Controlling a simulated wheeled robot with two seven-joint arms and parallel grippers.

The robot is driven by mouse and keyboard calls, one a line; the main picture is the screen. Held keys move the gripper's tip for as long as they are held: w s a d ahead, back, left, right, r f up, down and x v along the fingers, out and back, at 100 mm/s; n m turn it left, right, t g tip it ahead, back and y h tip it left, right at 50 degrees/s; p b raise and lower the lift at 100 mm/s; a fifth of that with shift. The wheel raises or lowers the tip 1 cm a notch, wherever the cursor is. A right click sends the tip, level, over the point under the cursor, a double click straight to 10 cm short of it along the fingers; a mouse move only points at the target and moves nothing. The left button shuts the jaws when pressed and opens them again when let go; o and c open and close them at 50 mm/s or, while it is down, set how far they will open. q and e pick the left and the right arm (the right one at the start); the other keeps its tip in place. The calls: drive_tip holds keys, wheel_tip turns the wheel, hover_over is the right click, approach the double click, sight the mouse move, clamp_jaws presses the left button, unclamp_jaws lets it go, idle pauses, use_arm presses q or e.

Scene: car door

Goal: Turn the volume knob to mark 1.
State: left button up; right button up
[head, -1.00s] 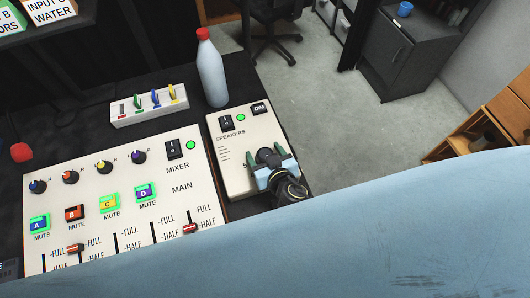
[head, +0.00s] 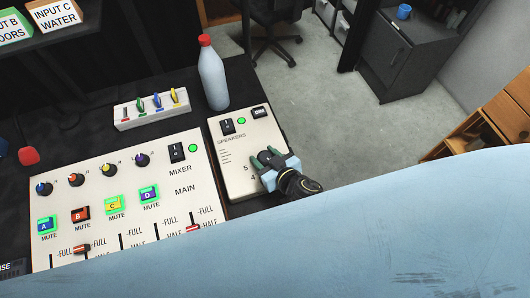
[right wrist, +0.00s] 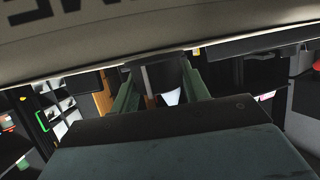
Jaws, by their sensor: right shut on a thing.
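The speakers box (head: 232,180) is a cream panel on the dark table, with a black switch, a green light, a DIM button and a printed scale. The numerals 5 and 4 show left of my right gripper (head: 265,158); other marks are hidden by the gripper. My right gripper's green fingers are shut on the dark volume knob (head: 264,156) on the lower part of this box. In the right wrist view the dark knob (right wrist: 162,76) sits between the two fingers. The knob's pointer cannot be made out. My left gripper is not in view.
The mixer panel (head: 175,215) with knobs, mute buttons and faders lies left of the speakers box. A bottle with a red cap (head: 212,80) stands behind the box. A white strip with coloured levers (head: 130,118) lies behind the mixer. Floor is open beyond the table.

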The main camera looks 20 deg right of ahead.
drive_tip(key=shift+d+r+n+g+y+p, duration=0.15)
drive_tip(key=shift+n+g+y+p, duration=0.45)
drive_tip(key=shift+n+y+p, duration=0.5)
drive_tip(key=shift+n+g+y+p, duration=0.4)
drive_tip(key=shift+n+g+y, duration=0.4)
drive_tip(key=shift+n+y, duration=0.4)
drive_tip(key=o, duration=1)
drive_tip(key=shift+s, duration=0.1)
